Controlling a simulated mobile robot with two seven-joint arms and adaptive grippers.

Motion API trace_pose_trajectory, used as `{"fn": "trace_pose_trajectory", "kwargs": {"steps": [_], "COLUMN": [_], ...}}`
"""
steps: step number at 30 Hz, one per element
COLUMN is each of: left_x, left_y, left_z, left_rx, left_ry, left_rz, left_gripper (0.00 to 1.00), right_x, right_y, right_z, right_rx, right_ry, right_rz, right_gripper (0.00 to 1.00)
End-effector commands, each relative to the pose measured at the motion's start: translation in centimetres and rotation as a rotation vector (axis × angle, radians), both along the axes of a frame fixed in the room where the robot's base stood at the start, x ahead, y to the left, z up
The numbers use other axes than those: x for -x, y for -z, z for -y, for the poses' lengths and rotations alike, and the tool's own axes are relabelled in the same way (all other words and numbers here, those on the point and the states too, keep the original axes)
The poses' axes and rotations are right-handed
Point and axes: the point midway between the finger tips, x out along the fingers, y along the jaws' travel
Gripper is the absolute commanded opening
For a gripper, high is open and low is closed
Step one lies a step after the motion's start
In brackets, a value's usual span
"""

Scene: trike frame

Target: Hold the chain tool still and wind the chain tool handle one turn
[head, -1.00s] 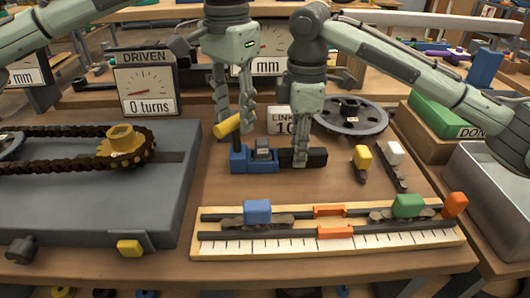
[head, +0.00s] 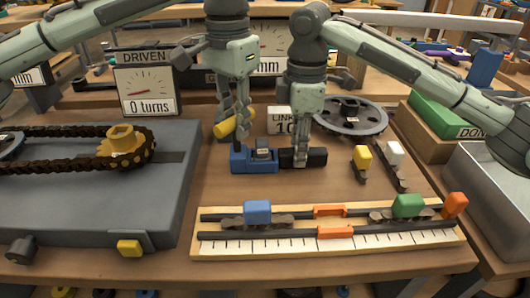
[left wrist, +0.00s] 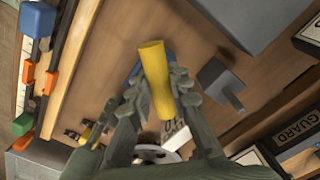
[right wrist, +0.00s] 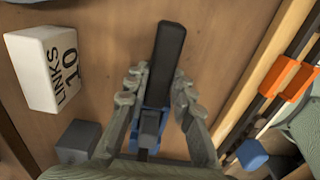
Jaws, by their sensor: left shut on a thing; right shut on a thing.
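The chain tool has a blue body (head: 262,160) and a black grip (head: 318,157), and it lies on the bench behind the chain ruler board. My right gripper (head: 301,158) is shut on the black grip, which also shows between its fingers in the right wrist view (right wrist: 168,50).
A ruler board (head: 220,250) with chain pieces lies in front. A grey stand with a chain and yellow hub (head: 122,140) is at left. A "LINKS 10" block (head: 281,118) and a wheel (head: 350,115) are behind.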

Motion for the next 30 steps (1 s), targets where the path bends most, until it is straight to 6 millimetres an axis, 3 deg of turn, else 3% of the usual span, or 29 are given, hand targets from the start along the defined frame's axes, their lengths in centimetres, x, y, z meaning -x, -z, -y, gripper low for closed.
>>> {"fn": "trace_pose_trajectory", "kwargs": {"steps": [8, 30], "left_x": [0.05, 0.05], "left_y": [0.02, -0.04], "left_z": [0.09, 0.08], "left_rx": [0.002, 0.002], "left_ry": [0.042, 1.352], "left_rz": [-0.002, 0.000], "left_gripper": [0.00, 0.00], "right_x": [-0.04, -0.03], "right_y": [-0.12, -0.10], "right_z": [-0.04, -0.03], "right_rx": [-0.002, -0.001], "right_ry": [0.000, -0.001], "right_rz": [0.002, 0.002], "right_gripper": [0.00, 0.00]}}
